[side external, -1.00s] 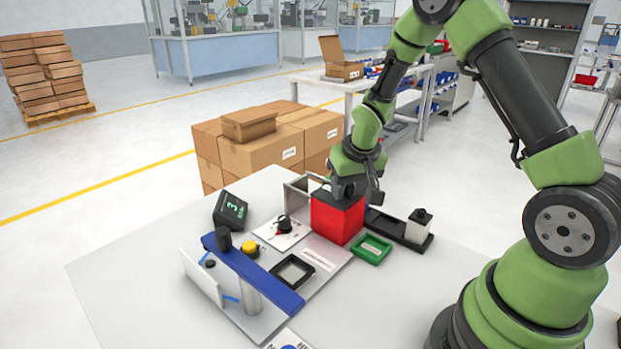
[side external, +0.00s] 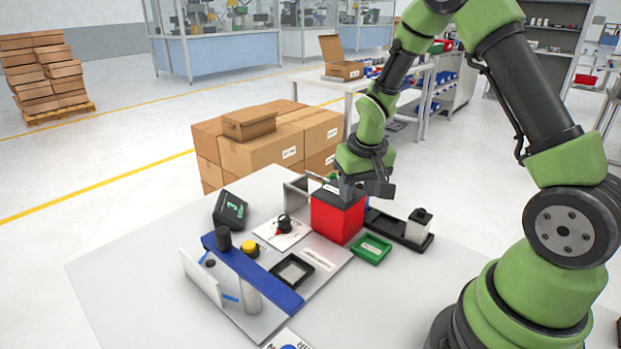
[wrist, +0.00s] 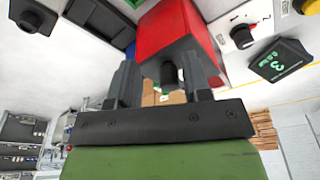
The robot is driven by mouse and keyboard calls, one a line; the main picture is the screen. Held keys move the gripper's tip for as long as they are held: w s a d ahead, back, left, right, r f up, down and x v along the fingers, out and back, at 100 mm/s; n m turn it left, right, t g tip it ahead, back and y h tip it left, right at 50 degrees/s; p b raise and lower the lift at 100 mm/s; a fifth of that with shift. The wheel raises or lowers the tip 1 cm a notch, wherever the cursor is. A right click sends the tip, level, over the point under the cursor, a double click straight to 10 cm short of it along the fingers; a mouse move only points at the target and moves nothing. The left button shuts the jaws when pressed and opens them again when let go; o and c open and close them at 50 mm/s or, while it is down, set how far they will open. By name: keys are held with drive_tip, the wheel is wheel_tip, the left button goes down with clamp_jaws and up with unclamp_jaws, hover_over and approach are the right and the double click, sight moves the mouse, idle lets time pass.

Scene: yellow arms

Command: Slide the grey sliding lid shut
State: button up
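The red box (side external: 335,218) stands on the grey board, with a dark grey lid (side external: 326,193) across its top. In the wrist view the red box (wrist: 181,28) is at the top, with a dark knob (wrist: 168,74) at its near side. My gripper (side external: 364,192) is just above the box's right part. In the wrist view my gripper (wrist: 166,80) has its fingers spread, one on each side of the knob, with visible gaps. The fingers and wrist hide part of the lid, so I cannot tell how far it covers the box.
A green tray (side external: 371,249) lies right of the box, near a black rail (side external: 386,226) with a knobbed block (side external: 418,227). A dial panel (side external: 283,232), a black frame (side external: 293,269) and a blue bar (side external: 252,273) lie left. A grey frame (side external: 297,188) stands behind.

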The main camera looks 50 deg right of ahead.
drive_tip(key=shift+w+r, duration=0.1)
drive_tip(key=shift+r, duration=1.9)
drive_tip(key=s+a+r+n+t+y, duration=0.2)
drive_tip(key=s+a+r+t, duration=0.3)
drive_tip(key=s+a+r, duration=0.8)
drive_tip(key=s+r+y, duration=0.1)
drive_tip(key=s+r, duration=0.2)
drive_tip(key=shift+a, duration=0.3)
drive_tip(key=shift+s, duration=0.1)
